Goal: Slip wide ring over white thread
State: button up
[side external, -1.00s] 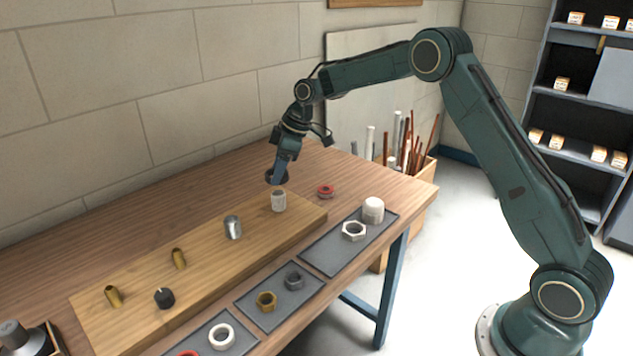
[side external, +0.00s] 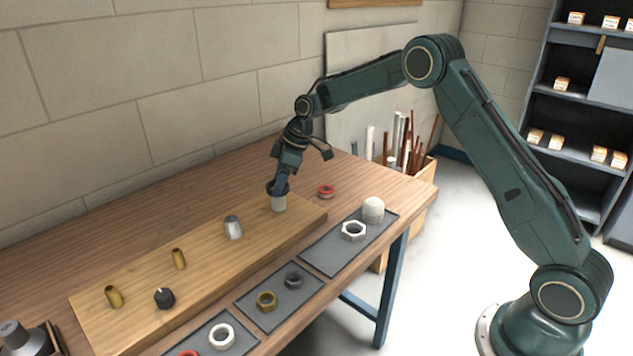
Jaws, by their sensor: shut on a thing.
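Trays in front hold nuts, a white ring (side external: 222,336) and a white cap (side external: 373,209). A red ring (side external: 326,191) lies right of the board.

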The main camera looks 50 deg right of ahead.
jog(key=shift+f, duration=0.85)
jog(key=shift+f, duration=0.15)
jog(key=o, duration=1.5)
jog(key=shift+r, duration=2.55)
jog(key=shift+r, duration=0.1)
